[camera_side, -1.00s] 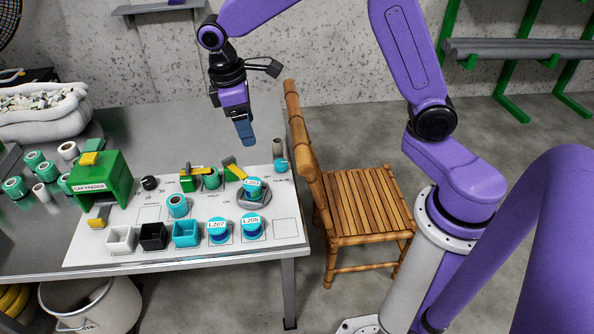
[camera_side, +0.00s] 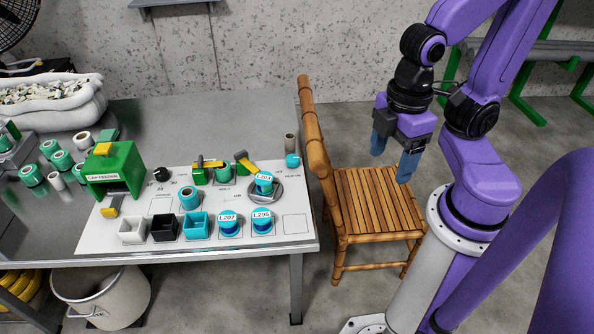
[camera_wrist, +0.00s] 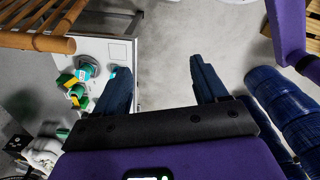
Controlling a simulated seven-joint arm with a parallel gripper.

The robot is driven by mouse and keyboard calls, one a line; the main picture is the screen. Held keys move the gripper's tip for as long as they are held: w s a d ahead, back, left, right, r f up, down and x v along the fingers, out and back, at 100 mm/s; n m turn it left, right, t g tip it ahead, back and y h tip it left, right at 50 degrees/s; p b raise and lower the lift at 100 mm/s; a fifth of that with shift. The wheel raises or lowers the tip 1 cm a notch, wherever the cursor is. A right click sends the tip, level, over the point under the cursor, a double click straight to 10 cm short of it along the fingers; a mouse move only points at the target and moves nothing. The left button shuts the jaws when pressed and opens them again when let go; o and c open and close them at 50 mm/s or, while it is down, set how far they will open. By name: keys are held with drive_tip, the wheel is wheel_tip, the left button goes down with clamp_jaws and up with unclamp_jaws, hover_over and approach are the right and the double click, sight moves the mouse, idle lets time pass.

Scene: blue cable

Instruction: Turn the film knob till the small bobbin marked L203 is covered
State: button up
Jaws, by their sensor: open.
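The small bobbin marked L203 (camera_side: 264,182) is teal with a white top label. It sits upright on a round grey base at the right of the white board, with its label uncovered. A small teal knob (camera_side: 292,160) stands at the board's back right corner by tiny lettering that seems to read FILM; I take it as the film knob. My gripper (camera_side: 394,156) is open and empty, above the chair, well right of the board. Its two blue fingers also show spread apart in the wrist view (camera_wrist: 160,86), with nothing between them.
A bamboo chair (camera_side: 378,203) stands against the table's right side, its back rising between my gripper and the board. Bobbins L207 (camera_side: 229,223) and L205 (camera_side: 262,221) stand at the board's front. A black dial (camera_side: 162,174) and green cap feeder (camera_side: 116,170) are left.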

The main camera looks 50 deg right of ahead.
idle(0.4)
drive_tip(key=w+a+f+m+h, duration=0.1)
drive_tip(key=w+a, duration=0.1)
drive_tip(key=w, duration=1.1)
drive_tip(key=w+a+f+h, duration=0.2)
drive_tip(key=w, duration=1)
drive_tip(key=w+d+f+g, duration=0.1)
drive_tip(key=w+d+f, duration=0.2)
drive_tip(key=w, duration=0.2)
drive_tip(key=w+d+f+g, duration=0.1)
drive_tip(key=w+d+f, duration=0.2)
drive_tip(key=w, duration=0.3)
drive_tip(key=m+g+h, duration=0.1)
approach(294, 158)
drive_tip(key=x, duration=0.8)
drive_tip(key=shift+d+f, duration=0.1)
drive_tip(key=shift+f, duration=0.15)
drive_tip(key=c, duration=1.1)
